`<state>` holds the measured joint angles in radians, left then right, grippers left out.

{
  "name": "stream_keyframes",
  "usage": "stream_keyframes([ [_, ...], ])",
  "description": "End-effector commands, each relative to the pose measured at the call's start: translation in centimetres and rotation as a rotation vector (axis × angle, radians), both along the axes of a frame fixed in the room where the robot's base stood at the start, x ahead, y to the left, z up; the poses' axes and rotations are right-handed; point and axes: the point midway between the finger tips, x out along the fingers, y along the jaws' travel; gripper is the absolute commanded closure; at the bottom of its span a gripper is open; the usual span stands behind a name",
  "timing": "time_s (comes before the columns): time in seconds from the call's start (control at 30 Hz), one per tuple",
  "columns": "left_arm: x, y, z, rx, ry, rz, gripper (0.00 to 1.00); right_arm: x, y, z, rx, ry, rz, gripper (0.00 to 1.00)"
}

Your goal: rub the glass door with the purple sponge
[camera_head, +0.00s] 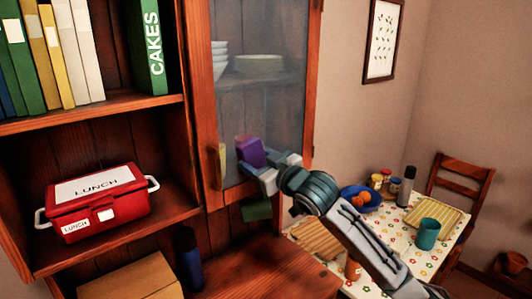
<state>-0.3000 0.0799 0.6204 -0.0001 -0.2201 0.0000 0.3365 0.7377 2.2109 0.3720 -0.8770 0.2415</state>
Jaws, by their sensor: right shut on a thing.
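The glass door (285,95) of the wooden cabinet stands in the middle of the head view, with a wooden frame and a brass-coloured handle on its left side. Bowls and a plate show through the glass. My right gripper (262,165) is shut on the purple sponge (251,151), in front of the lower part of the glass. I cannot tell whether the sponge touches the glass. The gripper and wrist hide part of the door's lower edge. My left gripper is not in view.
A red lunch box (99,205) sits on the shelf at left, below several books (88,52). A dark blue bottle (190,260) and a cardboard box (128,281) stand below. At right is a dining table with a teal cup (428,234) and a blue bowl (350,201).

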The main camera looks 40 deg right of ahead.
Motion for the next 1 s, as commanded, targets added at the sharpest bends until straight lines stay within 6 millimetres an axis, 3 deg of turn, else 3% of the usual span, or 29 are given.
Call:
stream_keyframes([
  [0.47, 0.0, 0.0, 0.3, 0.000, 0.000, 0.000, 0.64, -0.2, 0.6, 0.0, 0.000, -0.001, 0.001, 0.68],
  [1.0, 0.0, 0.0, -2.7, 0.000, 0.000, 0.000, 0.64, -5.3, 0.1, -0.3, -0.007, -0.001, -0.001, 0.68],
])
